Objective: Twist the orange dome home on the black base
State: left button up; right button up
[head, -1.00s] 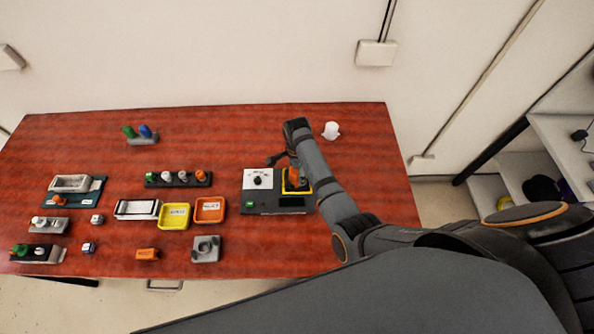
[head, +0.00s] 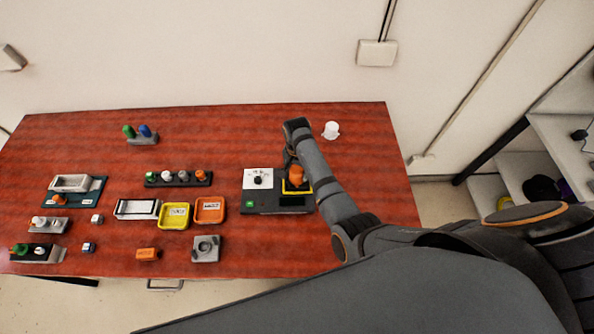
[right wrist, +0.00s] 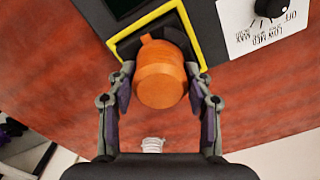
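The orange dome (head: 297,174) stands at the yellow-framed square of a dark panel (head: 275,208); it also shows in the right wrist view (right wrist: 161,80). The black base (right wrist: 130,46) shows only in part beside and behind the dome. I cannot tell how fully the dome is seated. My right gripper (right wrist: 160,68) has its fingers spread on either side of the dome, with small gaps seen along its sides; contact at the tips is unclear. In the head view my right gripper (head: 291,155) is just behind the dome. My left gripper is not in view.
A white knob plate (head: 257,179) is left of the yellow frame. A white ribbed object (head: 331,130) stands behind right. Orange (head: 209,211) and yellow (head: 174,215) trays lie left of the panel. A rack of small domes (head: 178,178) is behind them.

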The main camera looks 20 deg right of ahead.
jog(key=shift+m, duration=1.2)
jog(key=shift+m, duration=3.6)
jog(key=shift+m, duration=1.2)
jog(key=o, duration=1.3)
